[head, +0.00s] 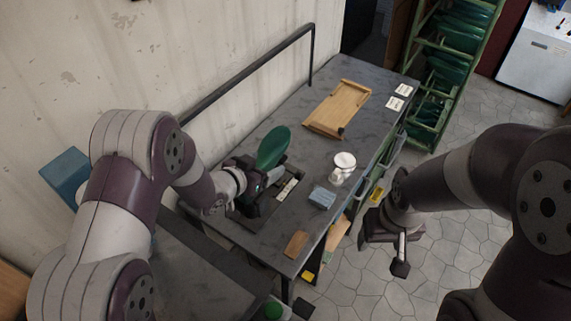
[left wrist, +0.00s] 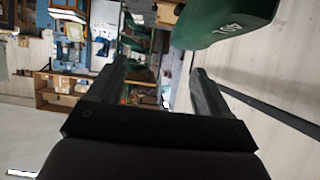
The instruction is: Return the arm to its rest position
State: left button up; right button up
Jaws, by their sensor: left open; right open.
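My left gripper (head: 270,180) is low over the workbench (head: 330,135), beside an upright green foot-shaped piece (head: 272,147). In the left wrist view the jaws (left wrist: 158,85) are apart with nothing between them. The green piece, marked "40L" (left wrist: 226,22), shows there at the top, beyond the right finger and apart from it. My right gripper (head: 395,250) hangs off the right side of the bench, over the tiled floor. It is open and no object shows in it.
A wooden tray (head: 338,108), white round container (head: 344,160), blue-grey block (head: 322,197) and brown piece (head: 296,244) lie on the bench. A dark rail (head: 245,75) runs along its wall side. A green rack (head: 436,75) stands beyond. Tiled floor (head: 480,130) is clear at right.

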pick_arm(q)
jog(key=s+d+r+b, duration=0.1)
jog(key=s+d+r, duration=0.1)
jog(key=d+r, duration=0.35)
jog(key=s+a+f+n+g+y, duration=0.2)
jog(key=s+a+f+g+y, duration=0.4)
jog(key=s+a+f, duration=0.3)
jog(key=s+a+r+n+g, duration=0.1)
jog(key=s+a+r+n, duration=0.1)
jog(key=s+a+r, duration=0.1)
jog(key=s+a+r+n+g+y, duration=0.1)
jog(key=s+a+r+n+g, duration=0.1)
jog(key=s+a, duration=0.3)
jog(key=s+r, duration=0.1)
jog(key=s, duration=0.2)
jog(key=shift+s+a+r+n, duration=0.25)
jog(key=shift+a+r+n, duration=0.05)
jog(key=shift+r, duration=0.05)
